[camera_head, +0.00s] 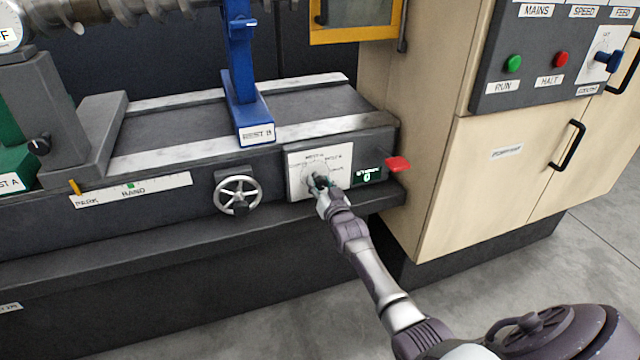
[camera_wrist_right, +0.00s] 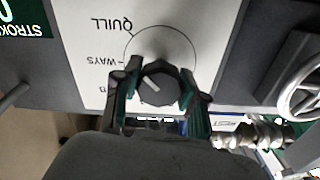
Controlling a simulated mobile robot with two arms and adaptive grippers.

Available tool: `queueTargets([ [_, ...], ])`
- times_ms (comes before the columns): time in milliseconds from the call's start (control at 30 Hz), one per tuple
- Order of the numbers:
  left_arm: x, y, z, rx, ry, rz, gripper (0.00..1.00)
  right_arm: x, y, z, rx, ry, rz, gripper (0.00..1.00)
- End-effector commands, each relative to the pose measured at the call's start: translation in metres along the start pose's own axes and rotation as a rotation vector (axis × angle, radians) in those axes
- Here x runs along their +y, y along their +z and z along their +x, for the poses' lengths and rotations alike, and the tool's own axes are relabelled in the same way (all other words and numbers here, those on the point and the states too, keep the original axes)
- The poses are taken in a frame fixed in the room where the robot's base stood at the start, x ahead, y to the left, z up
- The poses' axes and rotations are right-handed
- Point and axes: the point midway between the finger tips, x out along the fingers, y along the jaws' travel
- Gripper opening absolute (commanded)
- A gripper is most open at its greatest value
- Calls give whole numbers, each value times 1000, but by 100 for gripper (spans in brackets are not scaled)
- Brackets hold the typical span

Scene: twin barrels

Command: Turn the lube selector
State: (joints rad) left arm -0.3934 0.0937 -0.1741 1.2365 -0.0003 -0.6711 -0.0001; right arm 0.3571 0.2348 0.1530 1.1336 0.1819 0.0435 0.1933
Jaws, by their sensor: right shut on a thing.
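The lube selector is a dark faceted knob (camera_wrist_right: 156,88) on a white panel (camera_head: 297,176) on the front of the machine bed. In the right wrist view a short white mark on the knob slants to the upper left, toward the side with the WAYS and QUILL labels; that picture is upside down. A printed ring surrounds the knob. My right gripper (camera_head: 317,184) is shut on the knob, with one green-padded finger on each side in the right wrist view (camera_wrist_right: 160,78). In the head view the gripper largely hides the knob. My left gripper is not in view.
A spoked handwheel (camera_head: 238,194) is left of the panel. A small green-lit STROKES display (camera_head: 368,175) and a red lever (camera_head: 398,164) are right of it. A dark ledge (camera_head: 240,225) runs below. A wooden cabinet (camera_head: 430,170) stands at the right.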

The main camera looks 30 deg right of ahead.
Motion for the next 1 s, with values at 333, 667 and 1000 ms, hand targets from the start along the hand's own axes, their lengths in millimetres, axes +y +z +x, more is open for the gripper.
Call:
queueTargets([
  [333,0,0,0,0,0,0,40,0,2,0,-3,0,1,68],
  [667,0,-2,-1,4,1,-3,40,0,1,-5,-1,0,0,68],
  [1000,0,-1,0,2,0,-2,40,0,2,-67,-4,0,0,68],
])
